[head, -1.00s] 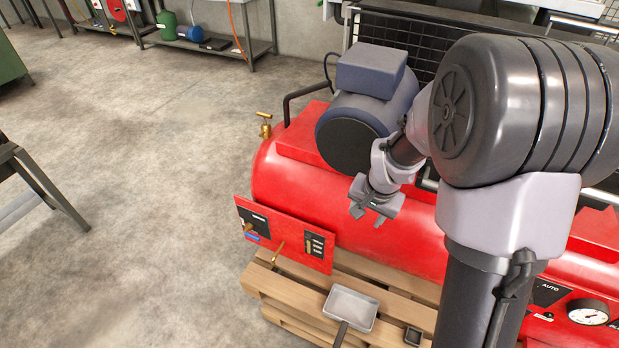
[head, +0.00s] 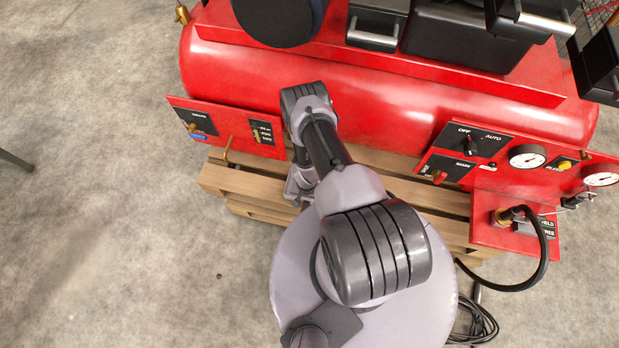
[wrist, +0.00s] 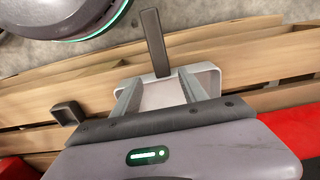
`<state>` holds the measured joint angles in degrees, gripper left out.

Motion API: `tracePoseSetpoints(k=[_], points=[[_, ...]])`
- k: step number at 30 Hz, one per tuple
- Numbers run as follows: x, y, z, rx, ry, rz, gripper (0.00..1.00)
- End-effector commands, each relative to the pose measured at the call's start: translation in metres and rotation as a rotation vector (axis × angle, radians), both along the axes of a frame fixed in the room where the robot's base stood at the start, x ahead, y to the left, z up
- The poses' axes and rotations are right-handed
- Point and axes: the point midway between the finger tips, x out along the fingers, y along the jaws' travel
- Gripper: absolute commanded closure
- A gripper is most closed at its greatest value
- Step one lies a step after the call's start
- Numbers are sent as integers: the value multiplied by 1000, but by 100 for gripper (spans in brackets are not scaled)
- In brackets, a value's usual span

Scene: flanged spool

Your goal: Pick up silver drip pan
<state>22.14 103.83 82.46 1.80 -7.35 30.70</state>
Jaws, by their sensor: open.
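The silver drip pan (wrist: 212,78) lies on the wooden pallet in the wrist view, a shallow light tray with a dark handle (wrist: 154,42) pointing to the top of the picture. My gripper (wrist: 160,88) is open over the pan, one finger toward each side of its tray, with the pale pan floor showing between them. I cannot tell whether the fingers touch it. In the head view my gripper (head: 297,190) is low at the pallet's front, partly covered by my arm. I cannot make out the pan there.
The wooden pallet (head: 240,183) carries the red compressor tank (head: 240,75) with a control panel (head: 228,127) at left. A small dark square cup (wrist: 68,113) sits left of the pan. A black hose (head: 540,270) loops at right.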

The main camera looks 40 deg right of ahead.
Motion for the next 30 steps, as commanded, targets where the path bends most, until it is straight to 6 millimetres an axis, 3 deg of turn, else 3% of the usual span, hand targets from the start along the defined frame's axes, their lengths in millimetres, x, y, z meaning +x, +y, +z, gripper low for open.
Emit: tracePoseSetpoints(k=[7, 12, 18, 19, 26, 30], points=[[-1, 4, -29, 0, 1, 1, 49], [-1, 9, -64, 2, 1, 0, 49], [-1, 8, -63, 2, 1, 0, 49], [-1, 8, -63, 2, 1, 0, 51], [-1, 8, -63, 2, 1, 0, 96], [-1, 8, -63, 2, 1, 0, 100]])
